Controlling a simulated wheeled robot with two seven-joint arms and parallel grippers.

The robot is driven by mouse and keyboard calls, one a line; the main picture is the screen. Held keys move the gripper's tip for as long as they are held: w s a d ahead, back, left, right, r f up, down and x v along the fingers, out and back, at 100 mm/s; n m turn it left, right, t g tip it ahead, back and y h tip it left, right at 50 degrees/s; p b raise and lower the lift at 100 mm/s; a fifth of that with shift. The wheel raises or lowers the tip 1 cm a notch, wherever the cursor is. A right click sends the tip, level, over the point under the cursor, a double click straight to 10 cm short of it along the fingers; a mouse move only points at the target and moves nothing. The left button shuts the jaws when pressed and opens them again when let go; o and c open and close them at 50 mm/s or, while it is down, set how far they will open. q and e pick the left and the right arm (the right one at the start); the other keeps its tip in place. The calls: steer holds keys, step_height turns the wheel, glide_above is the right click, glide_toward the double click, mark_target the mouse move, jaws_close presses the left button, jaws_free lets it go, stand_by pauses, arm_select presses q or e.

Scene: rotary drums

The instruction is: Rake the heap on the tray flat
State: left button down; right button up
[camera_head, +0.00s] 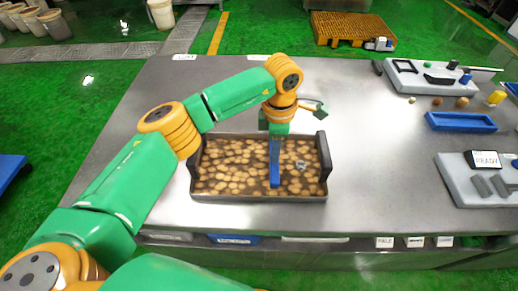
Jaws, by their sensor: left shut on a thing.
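The tray (256,199) is dark, with raised ends, and sits in the middle of the steel table. Many tan, rounded pieces (225,160) cover its floor, with dark gaps between them. My left gripper (277,134) is above the tray and shut on a blue rake (275,165). The rake points down into the pieces near the tray's middle. Its lower end is among or on the pieces; I cannot tell how deep. My left arm comes in from the lower left. My right gripper is not in view.
At right on the table (370,170) are a blue bin (460,122), a panel reading READY (484,159) and a grey board (435,76) with dark parts. Small round pieces (437,101) lie near the bin. The table is clear around the tray.

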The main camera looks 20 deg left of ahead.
arm_select(q)
steer(key=shift+w+d+r, duration=0.1)
steer(key=shift+w+d, duration=0.1)
steer(key=shift+d, duration=0.4)
steer(key=shift+w+d+r, duration=0.1)
steer(key=shift+w+d, duration=0.05)
steer(key=shift+d, duration=0.4)
step_height(320, 180, up, 12)
steer(key=p, duration=0.9)
steer(key=shift+r+p, duration=0.2)
steer(key=shift+p, duration=0.1)
steer(key=shift+a, duration=0.1)
steer(key=s+a+m+b, duration=0.1)
steer(key=s+a+m, duration=0.3)
steer(key=m, duration=0.6)
steer(key=s+a+m+b, duration=0.1)
steer(key=s+a+m, duration=0.4)
steer(key=s+m, duration=0.4)
steer(key=shift+s+m, duration=0.25)
steer(key=shift+m, duration=0.95)
